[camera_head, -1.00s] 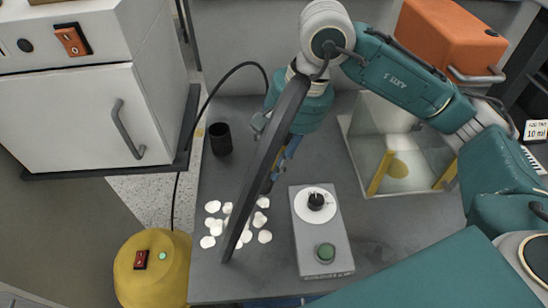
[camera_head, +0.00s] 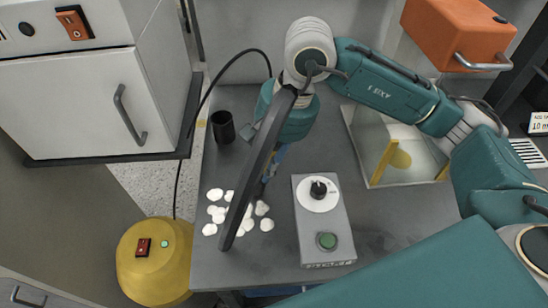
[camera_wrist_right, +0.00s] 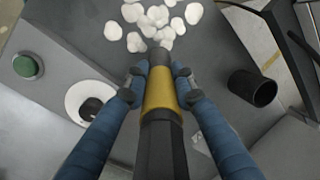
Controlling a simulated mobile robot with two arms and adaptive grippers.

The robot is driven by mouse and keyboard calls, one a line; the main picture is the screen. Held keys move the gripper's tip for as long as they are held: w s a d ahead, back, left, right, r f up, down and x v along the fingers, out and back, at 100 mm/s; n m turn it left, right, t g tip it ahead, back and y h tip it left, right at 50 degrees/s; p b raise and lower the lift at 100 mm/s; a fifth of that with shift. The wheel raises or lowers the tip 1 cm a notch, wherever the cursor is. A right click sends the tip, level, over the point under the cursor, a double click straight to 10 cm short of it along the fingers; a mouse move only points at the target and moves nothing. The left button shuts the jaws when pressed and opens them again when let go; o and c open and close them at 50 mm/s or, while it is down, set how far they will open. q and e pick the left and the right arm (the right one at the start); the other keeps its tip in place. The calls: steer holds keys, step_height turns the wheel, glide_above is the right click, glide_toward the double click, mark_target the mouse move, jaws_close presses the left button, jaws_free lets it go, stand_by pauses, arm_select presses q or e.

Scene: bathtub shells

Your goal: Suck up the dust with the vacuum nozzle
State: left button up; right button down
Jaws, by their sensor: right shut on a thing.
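The vacuum nozzle (camera_wrist_right: 160,137), a black tube with a yellow band, points away from the camera in the right wrist view. My right gripper (camera_wrist_right: 160,78), with blue fingers, is shut around the yellow band. The nozzle's dark tip lies just short of the dust (camera_wrist_right: 150,22), a patch of loose white flakes on the grey worktop. In the head view the dust (camera_head: 215,212) lies left of the grey control box. My right gripper (camera_head: 268,168) hangs there, largely hidden behind a long dark bar that also crosses the dust. My left gripper is out of view.
The yellow vacuum body (camera_head: 153,268) stands left of the worktop (camera_head: 300,277), with a black hose rising from it. A grey control box (camera_head: 325,245) with dial and green button is beside the dust. A black cup (camera_head: 223,127) stands behind; a clear-walled box (camera_head: 375,180) stands right.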

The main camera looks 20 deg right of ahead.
steer(key=shift+w+a+p, duration=1.55)
steer(key=shift+a+p, duration=0.65)
steer(key=shift+a, duration=3.25)
steer(key=shift+s+a+p, duration=0.65)
steer(key=shift+s+p, duration=0.95)
steer(key=shift+s, duration=0.7)
steer(key=shift+s+d+p, duration=1.75)
steer(key=shift+d+p, duration=0.7)
steer(key=shift+d, duration=4.15)
steer(key=shift+s+a+b, duration=0.6)
steer(key=shift+s+b, duration=0.35)
steer(key=shift+s, duration=1.3)
steer(key=shift+w+a+b, duration=1.95)
steer(key=shift+a+b, duration=0.4)
steer(key=shift+a, duration=4.2)
steer(key=a+p+v, duration=0.1)
steer(key=p+v, duration=0.1)
steer(key=v, duration=0.4)
steer(key=shift+w+a+r, duration=0.15)
steer(key=shift+w+r, duration=0.1)
steer(key=shift+r, duration=0.35)
